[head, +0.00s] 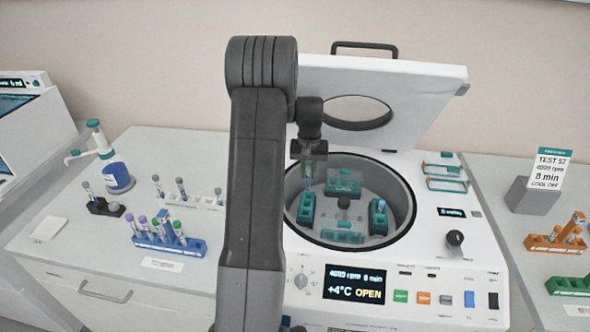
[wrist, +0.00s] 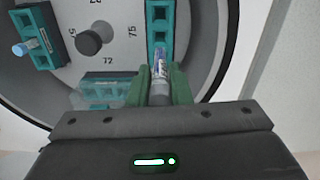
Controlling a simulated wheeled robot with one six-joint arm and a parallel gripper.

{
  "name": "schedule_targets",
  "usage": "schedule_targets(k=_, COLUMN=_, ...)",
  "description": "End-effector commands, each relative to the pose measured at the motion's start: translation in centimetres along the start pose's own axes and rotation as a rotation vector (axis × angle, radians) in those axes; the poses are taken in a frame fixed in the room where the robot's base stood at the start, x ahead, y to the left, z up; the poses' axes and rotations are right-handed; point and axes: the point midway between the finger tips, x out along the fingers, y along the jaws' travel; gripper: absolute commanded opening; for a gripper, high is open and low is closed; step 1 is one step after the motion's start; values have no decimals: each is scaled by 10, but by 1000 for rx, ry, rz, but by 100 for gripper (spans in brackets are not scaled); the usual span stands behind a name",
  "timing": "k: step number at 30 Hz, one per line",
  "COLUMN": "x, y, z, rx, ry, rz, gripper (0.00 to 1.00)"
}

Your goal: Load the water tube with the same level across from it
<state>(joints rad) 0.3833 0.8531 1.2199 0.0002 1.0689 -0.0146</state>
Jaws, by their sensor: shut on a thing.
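My gripper (head: 309,158) is shut on a tube (head: 308,184) above the left side of the open centrifuge bowl (head: 402,192). In the wrist view the green fingers (wrist: 160,88) grip the tube (wrist: 160,78), which has a printed label. Its far end overlaps the teal bucket (wrist: 160,20), the left bucket in the head view (head: 305,210); I cannot tell whether its tip is inside. The bucket across the rotor (head: 378,218) holds a tube (head: 381,206), with a light blue cap in the wrist view (wrist: 20,49). The liquid levels are too small to read.
The centrifuge lid (head: 420,95) stands open behind the bowl. Two more teal buckets, back (head: 344,181) and front (head: 343,233), sit around the hub (head: 343,202). Left are a blue rack (head: 170,246), a white rack (head: 205,202) and a black stand (head: 103,207); right, an orange rack (head: 545,244).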

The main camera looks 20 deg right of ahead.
Motion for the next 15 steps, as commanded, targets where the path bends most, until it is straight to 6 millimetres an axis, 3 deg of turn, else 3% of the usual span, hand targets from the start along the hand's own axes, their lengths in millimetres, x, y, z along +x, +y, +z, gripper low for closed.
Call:
schedule_targets(k=8, x=9, y=0, z=0, rx=1, ry=0, rz=0, gripper=5)
schedule_targets(k=15, x=28, y=0, z=0, rx=0, ry=-1, rz=0, gripper=5)
